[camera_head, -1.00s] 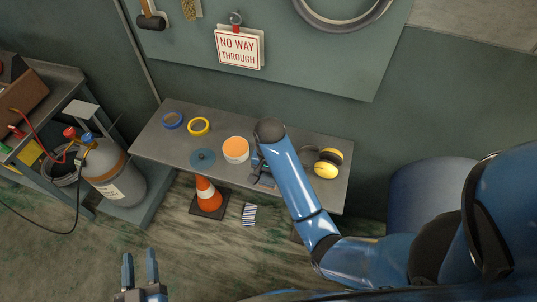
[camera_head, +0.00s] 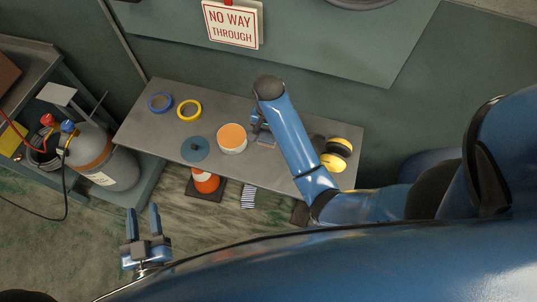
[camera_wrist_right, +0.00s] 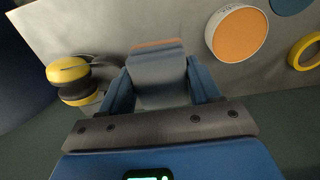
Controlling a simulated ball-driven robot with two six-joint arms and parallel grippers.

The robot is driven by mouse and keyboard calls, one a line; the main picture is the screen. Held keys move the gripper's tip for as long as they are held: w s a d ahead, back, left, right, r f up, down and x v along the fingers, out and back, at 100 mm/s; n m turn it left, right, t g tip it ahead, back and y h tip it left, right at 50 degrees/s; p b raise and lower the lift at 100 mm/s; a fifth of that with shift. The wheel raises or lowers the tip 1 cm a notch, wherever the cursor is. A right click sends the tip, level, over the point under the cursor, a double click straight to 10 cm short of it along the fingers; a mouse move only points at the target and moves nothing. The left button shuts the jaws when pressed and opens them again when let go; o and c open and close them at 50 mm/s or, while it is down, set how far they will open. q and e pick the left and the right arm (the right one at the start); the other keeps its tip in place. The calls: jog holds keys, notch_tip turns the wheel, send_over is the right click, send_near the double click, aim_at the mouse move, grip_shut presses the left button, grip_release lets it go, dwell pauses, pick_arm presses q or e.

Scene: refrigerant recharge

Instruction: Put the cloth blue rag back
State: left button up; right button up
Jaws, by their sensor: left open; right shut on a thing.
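My right gripper (camera_wrist_right: 158,88) is shut on a grey-blue, soft-looking folded piece with an orange edge, which looks like the blue rag (camera_wrist_right: 158,78). In the head view my right gripper (camera_head: 262,132) is over the bench, just right of the orange-topped tin, and my arm partly hides it. I cannot tell whether the rag touches the bench top. My left gripper (camera_head: 143,209) is open and empty at the lower left, above the floor.
The grey bench (camera_head: 160,135) holds blue tape (camera_head: 160,103), yellow tape (camera_head: 189,110), a blue disc (camera_head: 195,149), a tin (camera_head: 231,138) and yellow ear defenders (camera_head: 334,154). A gas cylinder (camera_head: 100,160) stands left.

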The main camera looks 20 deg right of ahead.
jog(key=f, duration=1)
jog(key=shift+w+d+f+p, duration=0.15)
jog(key=shift+w+f+p, duration=0.1)
jog(key=shift+f+p, duration=0.15)
jog(key=shift+f, duration=2.3)
jog(key=o, duration=1)
jog(key=shift+f, duration=0.15)
